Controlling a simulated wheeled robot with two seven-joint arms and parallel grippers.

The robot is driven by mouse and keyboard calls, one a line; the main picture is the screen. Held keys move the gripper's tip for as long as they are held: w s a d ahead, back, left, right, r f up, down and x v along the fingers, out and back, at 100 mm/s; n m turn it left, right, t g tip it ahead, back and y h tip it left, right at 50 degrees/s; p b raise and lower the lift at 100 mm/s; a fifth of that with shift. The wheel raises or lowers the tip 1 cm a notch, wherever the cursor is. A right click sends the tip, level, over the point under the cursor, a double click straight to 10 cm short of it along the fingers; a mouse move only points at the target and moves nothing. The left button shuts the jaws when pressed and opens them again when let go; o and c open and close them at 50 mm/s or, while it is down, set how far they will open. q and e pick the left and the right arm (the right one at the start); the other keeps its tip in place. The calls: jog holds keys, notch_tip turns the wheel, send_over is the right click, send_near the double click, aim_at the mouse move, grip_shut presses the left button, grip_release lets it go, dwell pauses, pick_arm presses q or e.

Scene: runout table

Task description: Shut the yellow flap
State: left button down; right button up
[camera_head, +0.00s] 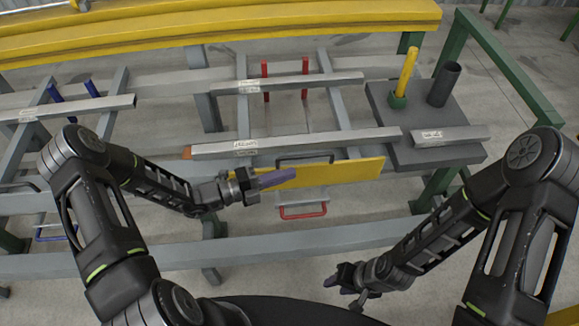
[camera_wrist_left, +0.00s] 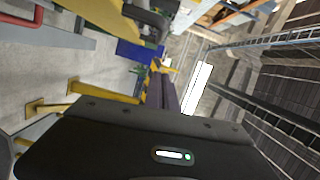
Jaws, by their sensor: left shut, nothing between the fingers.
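The yellow flap (camera_head: 345,172) is a long flat panel at the near side of the runout table, below the middle of a grey bar. In the left wrist view the flap (camera_wrist_left: 108,14) shows at the top, partly cut off. My left gripper (camera_head: 290,174) has purple fingers, shut with nothing between them. They lie in front of the flap's left part in the head view; I cannot tell whether they touch it. In the wrist view the fingers (camera_wrist_left: 165,95) point away from the camera. My right gripper (camera_head: 340,279) is dark, low and apart from the flap; its opening is unclear.
A dark handle (camera_head: 305,157) stands just behind the flap, and a red handle (camera_head: 303,212) is below it. Grey bars (camera_head: 295,142) lie across the table frame. A grey plate at right carries a yellow post (camera_head: 404,72) and a dark cylinder (camera_head: 444,84). A grey front beam (camera_head: 320,237) runs nearer me.

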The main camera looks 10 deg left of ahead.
pick_arm(q)
jog(key=v, duration=0.8)
jog(key=shift+a+b, duration=0.35)
jog(key=shift+b, duration=0.05)
jog(key=shift+f, duration=0.15)
